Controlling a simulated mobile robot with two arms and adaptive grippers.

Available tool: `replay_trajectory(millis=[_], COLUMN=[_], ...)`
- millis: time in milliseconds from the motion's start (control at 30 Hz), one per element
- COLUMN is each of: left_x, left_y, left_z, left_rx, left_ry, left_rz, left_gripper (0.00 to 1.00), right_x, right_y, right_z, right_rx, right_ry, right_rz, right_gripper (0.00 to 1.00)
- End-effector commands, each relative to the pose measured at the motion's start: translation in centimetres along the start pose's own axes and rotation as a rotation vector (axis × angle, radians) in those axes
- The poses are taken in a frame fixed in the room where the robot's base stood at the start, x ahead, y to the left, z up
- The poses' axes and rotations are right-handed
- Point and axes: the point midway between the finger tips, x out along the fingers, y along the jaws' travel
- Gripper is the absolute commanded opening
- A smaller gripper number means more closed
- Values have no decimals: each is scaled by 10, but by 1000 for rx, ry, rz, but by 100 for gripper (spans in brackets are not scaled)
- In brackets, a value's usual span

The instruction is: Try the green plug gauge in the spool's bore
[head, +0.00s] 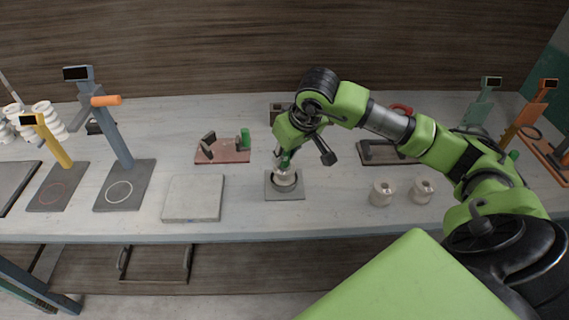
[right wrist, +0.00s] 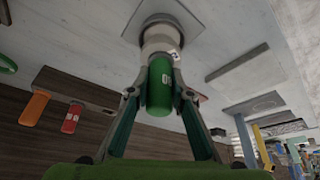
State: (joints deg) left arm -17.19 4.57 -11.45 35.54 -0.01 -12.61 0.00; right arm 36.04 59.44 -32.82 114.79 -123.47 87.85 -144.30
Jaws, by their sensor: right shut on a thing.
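The green plug gauge (right wrist: 160,88) is between the two fingers of my right gripper (right wrist: 158,76), which is shut on it. In the right wrist view its end meets the pale spool (right wrist: 160,38). I cannot tell whether any of it is inside the bore, which is hidden. In the head view the spool (head: 285,178) stands upright on a small grey plate (head: 296,194), with my right gripper (head: 286,158) directly above it. Only a little of the green gauge shows there. My left gripper is not in view.
Two pale spools (head: 382,193) (head: 423,191) stand to the right. A light square slab (head: 193,198) lies to the left. Behind are a reddish stand (head: 222,154) with a green piece and a dark tray (head: 385,153). Blue (head: 115,135) and yellow (head: 56,143) stands are further left.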

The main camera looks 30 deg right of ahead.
Motion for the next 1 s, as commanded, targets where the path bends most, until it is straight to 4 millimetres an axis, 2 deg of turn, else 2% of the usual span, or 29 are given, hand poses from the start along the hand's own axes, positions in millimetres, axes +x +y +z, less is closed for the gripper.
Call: replay_trajectory(millis=[33,167,1000], left_x=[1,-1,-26], left_y=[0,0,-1], left_z=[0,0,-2], left_rx=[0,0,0], left_ry=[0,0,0], left_rz=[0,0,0], left_gripper=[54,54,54], right_x=[4,2,-40], right_y=[-2,-2,0], right_z=[6,5,-16], right_rx=[-2,-2,0], right_ry=[-15,-16,-4], right_rz=[-3,-3,-1], right_gripper=[0,0,0])
